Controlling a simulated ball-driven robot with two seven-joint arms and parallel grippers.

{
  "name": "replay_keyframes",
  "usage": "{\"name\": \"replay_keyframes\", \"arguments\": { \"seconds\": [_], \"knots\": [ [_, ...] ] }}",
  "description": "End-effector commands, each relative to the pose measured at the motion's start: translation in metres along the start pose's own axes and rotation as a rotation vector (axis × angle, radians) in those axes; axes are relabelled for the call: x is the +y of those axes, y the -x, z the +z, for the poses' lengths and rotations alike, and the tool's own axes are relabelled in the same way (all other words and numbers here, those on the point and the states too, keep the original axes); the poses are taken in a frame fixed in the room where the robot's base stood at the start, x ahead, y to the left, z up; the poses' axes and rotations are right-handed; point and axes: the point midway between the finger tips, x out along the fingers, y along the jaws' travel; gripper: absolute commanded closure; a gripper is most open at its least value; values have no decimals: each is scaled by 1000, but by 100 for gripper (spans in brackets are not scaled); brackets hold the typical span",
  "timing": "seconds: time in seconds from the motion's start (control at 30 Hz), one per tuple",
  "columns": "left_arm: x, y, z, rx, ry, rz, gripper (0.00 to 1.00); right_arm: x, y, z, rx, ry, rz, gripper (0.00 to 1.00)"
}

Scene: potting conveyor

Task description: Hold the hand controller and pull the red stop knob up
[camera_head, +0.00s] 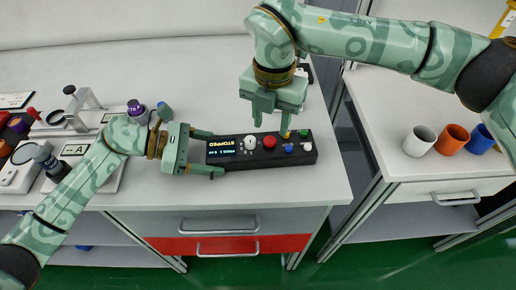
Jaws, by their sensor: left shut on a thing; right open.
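The hand controller (233,161) is a long black box lying flat near the front edge of the white bench. It carries a display, a "STOPPED" label, a white dial (250,142), the red stop knob (269,142) and several small coloured buttons. My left gripper (213,152) is shut on the controller's left end, one finger along its far side and one along its near side. My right gripper (271,118) points down, open and empty, behind and above the red knob. The knob shows clear of its fingers. A yellow control (284,134) sits close to the right finger.
Knobs, stands and small devices crowd the bench's left side, including a purple-topped knob (135,107). White, orange and blue cups (451,139) stand on a separate cabinet to the right, across a gap. The bench (190,75) is clear behind the controller.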

Motion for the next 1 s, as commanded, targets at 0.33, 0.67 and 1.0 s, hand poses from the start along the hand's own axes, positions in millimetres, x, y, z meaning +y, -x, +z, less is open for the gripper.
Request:
{"name": "replay_keyframes", "arguments": {
  "seconds": [0.33,0.67,1.0],
  "knots": [
    [0,0,0,0,0,-1,44,0,-40,0,1,0,2,59],
    [0,0,0,0,0,-1,44,0,-44,0,1,0,2,59],
    [0,0,0,0,0,-1,44,0,-44,0,1,1,3,95]
  ]
}}
